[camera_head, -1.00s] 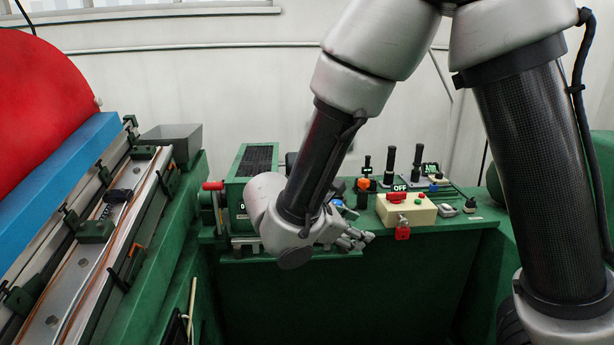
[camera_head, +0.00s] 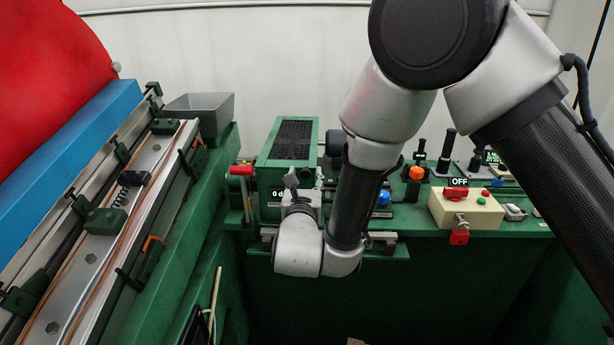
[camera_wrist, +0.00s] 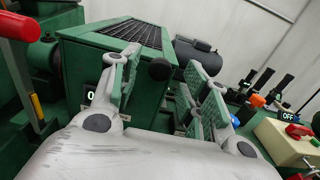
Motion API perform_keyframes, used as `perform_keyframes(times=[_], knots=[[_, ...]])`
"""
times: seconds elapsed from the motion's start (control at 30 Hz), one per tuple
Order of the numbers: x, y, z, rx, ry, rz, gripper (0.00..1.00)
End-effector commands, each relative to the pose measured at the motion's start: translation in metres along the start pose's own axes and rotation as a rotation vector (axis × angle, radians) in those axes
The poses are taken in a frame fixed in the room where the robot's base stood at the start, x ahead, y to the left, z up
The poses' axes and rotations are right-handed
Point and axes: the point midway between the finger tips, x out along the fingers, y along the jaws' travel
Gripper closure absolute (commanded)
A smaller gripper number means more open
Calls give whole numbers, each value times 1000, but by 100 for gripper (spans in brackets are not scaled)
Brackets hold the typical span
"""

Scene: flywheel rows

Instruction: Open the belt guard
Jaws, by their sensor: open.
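A green box with a black mesh top (camera_head: 292,138), which I take for the belt guard, stands on the green bench left of centre. Its mesh top looks closed. In the wrist view the box's green front face (camera_wrist: 88,62) is just beyond my fingers, with a round black knob (camera_wrist: 160,69) on it. My gripper (camera_wrist: 165,88) is open and empty, with one finger on each side of the knob, apart from it as far as I can tell. In the head view my gripper (camera_head: 298,187) is in front of the box and hides part of its front and a number display.
A red-handled lever (camera_head: 241,170) stands just left of the box. A sloped metal rail assembly (camera_head: 110,215) and a grey bin (camera_head: 200,112) lie left.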

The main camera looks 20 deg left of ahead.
Motion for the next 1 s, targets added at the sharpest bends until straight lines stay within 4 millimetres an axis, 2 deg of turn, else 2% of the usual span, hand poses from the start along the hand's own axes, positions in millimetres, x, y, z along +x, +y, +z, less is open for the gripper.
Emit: perform_keyframes(times=[0.17,0.43,0.47,0.7,1.0], knots=[[17,0,0,0,1,-1,54],[19,0,0,0,1,0,54],[19,0,0,0,1,0,56],[19,0,0,0,1,0,100],[17,0,1,-9,1,0,100]])
